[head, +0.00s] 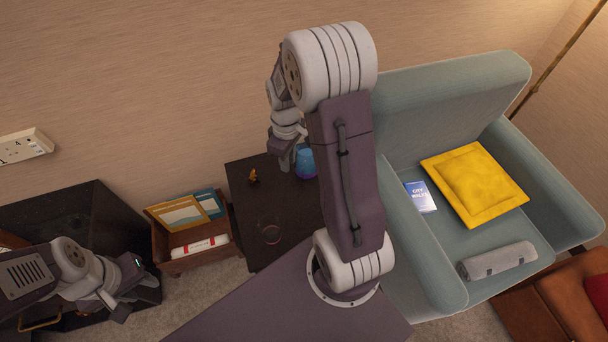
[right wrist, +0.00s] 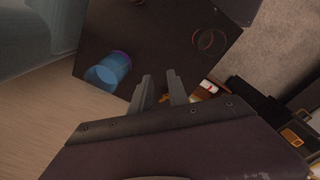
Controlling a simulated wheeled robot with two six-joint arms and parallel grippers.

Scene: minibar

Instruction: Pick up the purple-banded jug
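The blue jug with a purple band (head: 306,164) stands on a small dark table (head: 240,205), partly hidden behind my right arm in the head view. In the right wrist view the translucent jug (right wrist: 108,72) is left of the fingers, near the table's edge. My right gripper (head: 288,160) is beside the jug on its left in the head view. In the right wrist view its fingers (right wrist: 158,80) are apart with nothing held between them. My left gripper (head: 135,298) is at the lower left, far from the jug; its opening is unclear.
A small orange object (head: 254,177) and a clear glass with a reddish rim (head: 270,234) are on the table. A wooden box (head: 170,257) holding folders is left of it. A teal armchair (head: 450,100) with a yellow cushion (head: 474,184) stands right. The wall is behind.

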